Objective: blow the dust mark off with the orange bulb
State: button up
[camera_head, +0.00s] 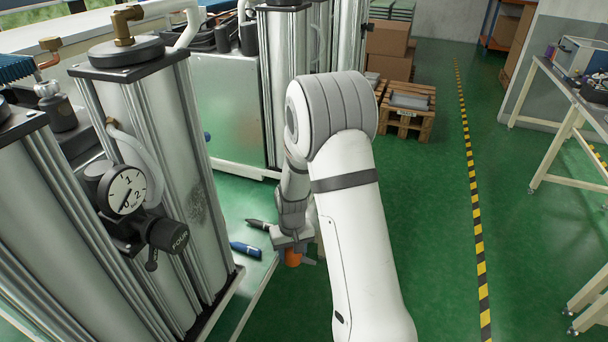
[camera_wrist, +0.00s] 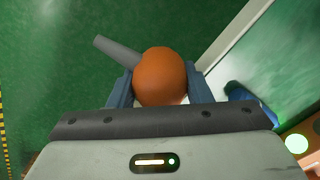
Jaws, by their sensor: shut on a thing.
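My gripper (camera_head: 292,246) is shut on the orange bulb (camera_head: 293,258), low beside the bench end of the columns. In the wrist view the bulb (camera_wrist: 160,77) sits between the two blue fingers, and its grey nozzle (camera_wrist: 117,52) points to the upper left. A dark speckled patch, seemingly the dust mark (camera_head: 196,204), shows on the right face of the silver column (camera_head: 165,125) with the gauge. The gripper and bulb are to the right of this patch and lower, well apart from it. The patch is not in the wrist view.
A round gauge (camera_head: 122,191) and a black knob (camera_head: 169,235) stick out from the column. Green floor to the right is free up to the striped line (camera_head: 475,205).

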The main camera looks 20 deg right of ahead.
jog(key=shift+d, duration=0.1)
jog(key=shift+w+d+r, duration=0.1)
jog(key=shift+r, duration=0.05)
notch_tip(320, 180, up, 16)
jog(key=s+d+m+g+p, duration=0.1)
jog(key=s+m+p, duration=0.35)
jog(key=m, duration=0.95)
notch_tip(320, 180, up, 15)
jog(key=m+y+p, duration=0.3)
jog(key=m+p, duration=0.3)
jog(key=m, duration=0.7)
send_over(301, 260)
jog(key=s, duration=0.5)
jog(key=a+r, duration=0.1)
jog(key=a, duration=0.5)
jog(key=shift+s+t, duration=0.15)
jog(key=shift+t, duration=0.25)
jog(key=shift+r, duration=0.1)
jog(key=shift+o, duration=0.6)
jog(key=shift+d, duration=0.1)
jog(key=shift+c, duration=0.2)
